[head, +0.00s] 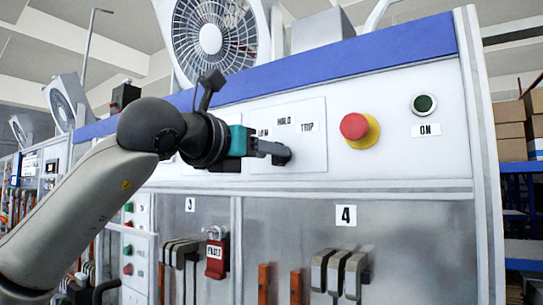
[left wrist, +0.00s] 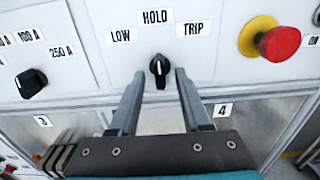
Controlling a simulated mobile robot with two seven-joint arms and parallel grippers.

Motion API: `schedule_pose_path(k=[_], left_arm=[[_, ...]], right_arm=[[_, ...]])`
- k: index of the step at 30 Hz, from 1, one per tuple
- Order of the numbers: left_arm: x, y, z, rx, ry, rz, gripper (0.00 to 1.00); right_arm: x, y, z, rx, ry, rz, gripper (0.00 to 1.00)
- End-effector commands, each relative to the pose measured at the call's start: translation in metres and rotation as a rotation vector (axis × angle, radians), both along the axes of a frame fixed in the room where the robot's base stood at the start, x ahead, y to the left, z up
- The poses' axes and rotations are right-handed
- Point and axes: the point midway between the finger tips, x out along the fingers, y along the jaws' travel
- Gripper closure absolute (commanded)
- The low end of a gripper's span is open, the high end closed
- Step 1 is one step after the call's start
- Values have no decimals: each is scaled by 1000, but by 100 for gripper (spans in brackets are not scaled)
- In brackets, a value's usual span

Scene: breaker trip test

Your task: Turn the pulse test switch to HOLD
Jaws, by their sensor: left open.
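The pulse test switch (left wrist: 159,68) is a black knob on a white panel, with labels LOW (left wrist: 120,36), HOLD (left wrist: 155,17) and TRIP (left wrist: 194,28) above it. In the left wrist view its handle stands about upright, with a light mark on its upper part toward HOLD. My left gripper (left wrist: 160,75) is open, one finger on each side of the knob, with visible gaps to it. In the head view the gripper (head: 279,152) is at the panel and largely hides the knob. My right gripper is in neither view.
A red emergency button (head: 354,127) on a yellow base and a green ON button (head: 423,103) sit to the right. Another black knob (left wrist: 31,83) is left, near a 250 A label. Below are a red lock tag (head: 215,258) and grey breaker levers (head: 338,272).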

Motion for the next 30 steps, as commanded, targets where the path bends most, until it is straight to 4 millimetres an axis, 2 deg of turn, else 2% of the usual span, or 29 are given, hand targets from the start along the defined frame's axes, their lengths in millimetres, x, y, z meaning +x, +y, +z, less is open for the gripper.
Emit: schedule_pose_path(k=[6, 15, 21, 30], left_arm=[[-43, 30, -3, 0, -6, 3, 52], [-95, 64, -2, 1, -4, 3, 52], [-110, 74, -1, 1, -2, 0, 52], [-112, 75, 0, 0, -1, 0, 52]], right_arm=[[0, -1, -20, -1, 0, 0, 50], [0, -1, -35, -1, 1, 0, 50], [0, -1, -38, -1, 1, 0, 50], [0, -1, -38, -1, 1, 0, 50]])
